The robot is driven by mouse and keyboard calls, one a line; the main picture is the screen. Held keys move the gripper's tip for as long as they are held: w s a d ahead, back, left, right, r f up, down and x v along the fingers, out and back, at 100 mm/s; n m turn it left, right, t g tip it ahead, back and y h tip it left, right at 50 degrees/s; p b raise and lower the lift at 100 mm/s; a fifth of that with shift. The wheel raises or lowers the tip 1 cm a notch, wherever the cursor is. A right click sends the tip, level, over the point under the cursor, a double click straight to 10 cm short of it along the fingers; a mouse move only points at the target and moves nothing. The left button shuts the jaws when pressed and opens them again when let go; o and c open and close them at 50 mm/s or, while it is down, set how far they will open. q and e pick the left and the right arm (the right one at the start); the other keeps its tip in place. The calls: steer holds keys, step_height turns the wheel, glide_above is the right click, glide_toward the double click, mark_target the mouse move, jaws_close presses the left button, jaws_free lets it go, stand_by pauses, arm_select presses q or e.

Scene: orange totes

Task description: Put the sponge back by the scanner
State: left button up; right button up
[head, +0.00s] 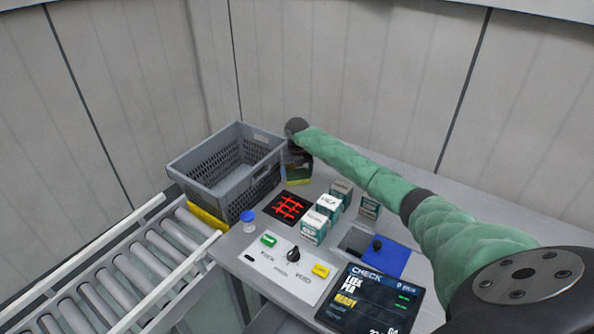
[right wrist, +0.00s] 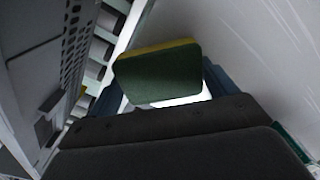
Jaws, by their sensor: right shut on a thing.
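The sponge (head: 299,179), green with a yellow layer, is beside the right side of the grey crate, behind the scanner. The scanner (head: 288,207) is a black square with glowing red lines, set in the counter. My right gripper (head: 297,164) reaches over from the right and is shut on the sponge. In the right wrist view the sponge (right wrist: 158,75) sits between the two bluish fingers, its green face towards the camera and its yellow edge on top. I cannot tell whether the sponge touches the counter. My left gripper is not in view.
The grey crate (head: 205,189) is empty and close to the gripper. Several white-and-green boxes (head: 314,228) stand right of the scanner. A blue-capped bottle (head: 248,222), a button panel (head: 287,272), a screen (head: 371,300) and a blue pad (head: 393,262) lie nearer. A roller conveyor (head: 140,262) is at left.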

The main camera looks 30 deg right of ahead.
mark_target(297, 173)
steer(key=shift+f, duration=0.2)
steer(key=o, duration=0.8)
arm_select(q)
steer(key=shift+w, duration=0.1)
arm_select(e)
steer(key=shift+d, duration=0.1)
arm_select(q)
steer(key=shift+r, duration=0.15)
arm_select(e)
steer(key=shift+r, duration=0.2)
step_height(297, 173, up, 3)
steer(key=shift+r+b, duration=0.1)
steer(key=shift+b, duration=0.95)
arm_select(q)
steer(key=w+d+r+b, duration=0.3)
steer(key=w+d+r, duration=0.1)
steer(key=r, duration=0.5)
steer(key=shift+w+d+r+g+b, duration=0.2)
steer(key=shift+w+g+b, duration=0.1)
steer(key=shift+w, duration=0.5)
arm_select(e)
steer(key=shift+r, duration=4.35)
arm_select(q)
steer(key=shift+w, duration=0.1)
